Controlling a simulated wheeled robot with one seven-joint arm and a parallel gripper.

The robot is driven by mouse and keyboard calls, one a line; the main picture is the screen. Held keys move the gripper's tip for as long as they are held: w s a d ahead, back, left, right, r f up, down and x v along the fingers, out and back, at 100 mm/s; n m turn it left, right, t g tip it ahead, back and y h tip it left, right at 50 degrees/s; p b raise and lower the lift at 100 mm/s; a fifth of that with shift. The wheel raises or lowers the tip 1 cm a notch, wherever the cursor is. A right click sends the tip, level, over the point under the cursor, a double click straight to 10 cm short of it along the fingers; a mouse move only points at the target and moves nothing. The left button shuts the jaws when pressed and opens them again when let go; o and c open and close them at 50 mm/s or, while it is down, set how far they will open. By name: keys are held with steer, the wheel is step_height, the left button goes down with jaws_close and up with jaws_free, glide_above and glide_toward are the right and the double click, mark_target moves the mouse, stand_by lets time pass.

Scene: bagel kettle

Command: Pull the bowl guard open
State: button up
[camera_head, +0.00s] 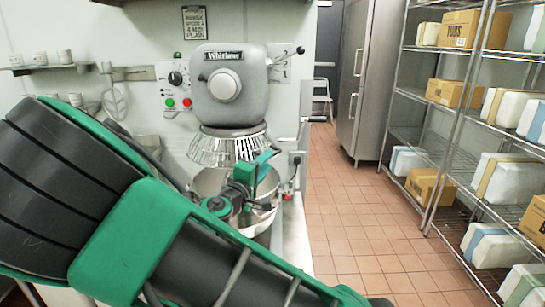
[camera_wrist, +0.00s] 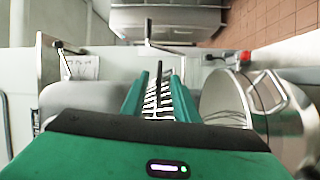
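The bowl guard (camera_head: 225,148) is a pale wire cage under the grey mixer head (camera_head: 229,90), around the top of the steel bowl (camera_head: 209,182). My gripper (camera_head: 266,160) is at the guard's lower right side, in front of the bowl's right part. In the wrist view, my gripper (camera_wrist: 160,80) has its two green fingers apart. The guard's wires (camera_wrist: 152,100) show in the gap between them. I cannot tell whether the fingers touch the wires. The bowl (camera_wrist: 222,92) shows to the right of the fingers. My arm hides the bowl's lower part in the head view.
A control panel with a green button (camera_head: 170,103) is left of the mixer head. Wire shelves (camera_head: 455,130) with boxes stand at the right, and a steel cabinet (camera_head: 365,75) stands at the back. The tiled floor (camera_head: 365,225) between is clear.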

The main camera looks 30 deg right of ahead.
steer(key=shift+x, duration=3.2)
steer(key=shift+c, duration=0.7)
steer(key=shift+f, duration=0.1)
jaws_close()
steer(key=shift+s+f, duration=0.1)
steer(key=shift+f, duration=0.05)
